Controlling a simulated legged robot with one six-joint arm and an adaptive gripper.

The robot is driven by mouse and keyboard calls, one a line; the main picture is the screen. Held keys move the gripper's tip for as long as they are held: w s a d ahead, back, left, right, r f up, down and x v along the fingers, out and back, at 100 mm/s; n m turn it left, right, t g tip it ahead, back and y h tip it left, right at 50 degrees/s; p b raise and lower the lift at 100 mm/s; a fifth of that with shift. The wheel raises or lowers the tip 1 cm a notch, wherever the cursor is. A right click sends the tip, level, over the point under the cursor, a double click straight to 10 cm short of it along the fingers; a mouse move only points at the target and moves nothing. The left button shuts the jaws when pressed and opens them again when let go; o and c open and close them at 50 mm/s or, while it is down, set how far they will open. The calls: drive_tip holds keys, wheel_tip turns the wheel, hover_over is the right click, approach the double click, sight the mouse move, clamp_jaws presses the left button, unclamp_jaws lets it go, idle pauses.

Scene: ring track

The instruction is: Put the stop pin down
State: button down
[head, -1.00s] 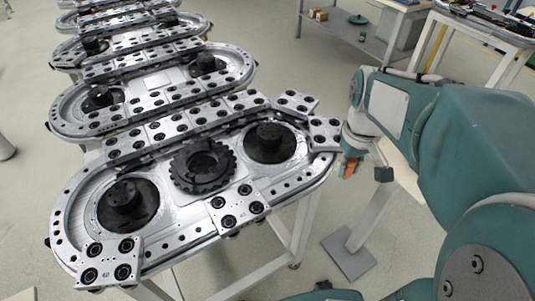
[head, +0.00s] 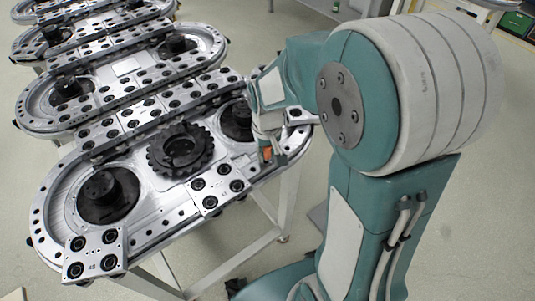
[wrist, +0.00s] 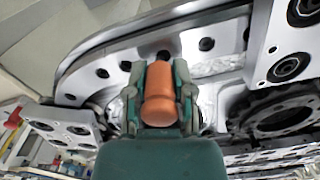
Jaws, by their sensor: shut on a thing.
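The orange stop pin (wrist: 159,98) is held between the two green fingers of my gripper (wrist: 160,72) in the wrist view. Its thick end faces the camera, and its far end is hidden. A dark hole (wrist: 163,56) in the track rim shows just past the pin; I cannot tell whether the pin touches the rim. In the head view the pin (head: 267,154) shows as a small orange patch at the right end of the nearest ring track (head: 45,200), under my wrist. The fingers are hardly visible there.
A dark toothed gear (head: 180,150) sits mid-track, with a round dark hub (head: 108,196) left of it. Bolted silver plates (head: 218,190) cross the rim close to my gripper. More ring tracks (head: 120,65) stand behind. Open floor lies in front.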

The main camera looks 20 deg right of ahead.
drive_tip(key=shift+s+a+f, duration=0.1)
drive_tip(key=shift+a+f, duration=0.05)
drive_tip(key=shift+f, duration=0.4)
drive_tip(key=shift+a, duration=0.2)
drive_tip(key=shift+c, duration=2.4)
unclamp_jaws()
drive_tip(key=shift+d, duration=0.2)
drive_tip(key=shift+r, duration=0.15)
